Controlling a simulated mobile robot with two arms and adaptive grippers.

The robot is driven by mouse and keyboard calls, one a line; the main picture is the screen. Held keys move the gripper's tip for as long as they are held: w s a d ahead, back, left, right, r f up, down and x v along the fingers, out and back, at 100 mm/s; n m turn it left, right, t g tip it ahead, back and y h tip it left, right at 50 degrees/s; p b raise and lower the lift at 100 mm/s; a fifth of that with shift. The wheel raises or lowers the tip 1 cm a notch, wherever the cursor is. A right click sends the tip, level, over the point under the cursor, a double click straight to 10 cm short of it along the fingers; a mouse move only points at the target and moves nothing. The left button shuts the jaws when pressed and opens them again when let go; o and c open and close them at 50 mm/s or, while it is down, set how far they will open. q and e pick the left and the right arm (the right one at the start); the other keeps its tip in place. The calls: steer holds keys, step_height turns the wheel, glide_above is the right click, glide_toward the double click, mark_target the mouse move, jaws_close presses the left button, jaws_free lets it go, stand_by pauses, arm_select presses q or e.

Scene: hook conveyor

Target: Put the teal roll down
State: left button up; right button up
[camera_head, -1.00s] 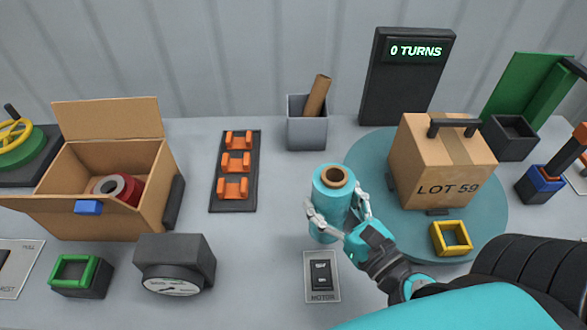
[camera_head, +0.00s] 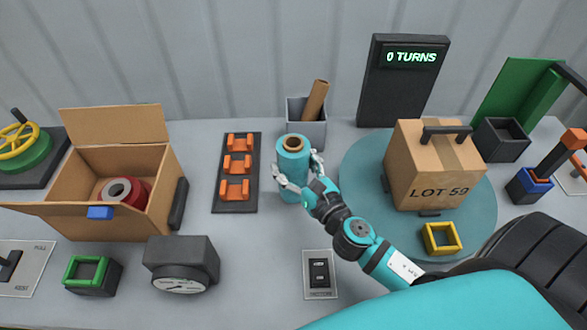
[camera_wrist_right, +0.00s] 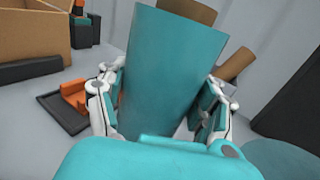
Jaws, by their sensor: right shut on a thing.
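The teal roll (camera_head: 291,165) stands upright, with a brown core showing at its top. My right gripper (camera_head: 296,182) is shut on it, with one finger on each side. The roll is just right of the black rack with orange cradles (camera_head: 222,205) and in front of the grey bin. In the right wrist view the teal roll (camera_wrist_right: 172,75) fills the middle between the fingers. Its bottom is hidden there, so I cannot tell whether it touches the table. My left gripper is not in view.
A teal turntable (camera_head: 362,170) with a carton marked LOT 59 (camera_head: 425,172) is at the right. A grey bin (camera_head: 308,135) holds a brown tube. An open box (camera_head: 95,217) with a red roll is at the left. The table front of the rack is mostly clear.

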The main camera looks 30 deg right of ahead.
steer(key=shift+f+b, duration=0.3)
steer(key=shift+f, duration=0.85)
steer(key=o, duration=1.2)
steer(key=shift+f, duration=0.25)
steer(key=o, duration=0.5)
steer(key=shift+o, duration=0.2)
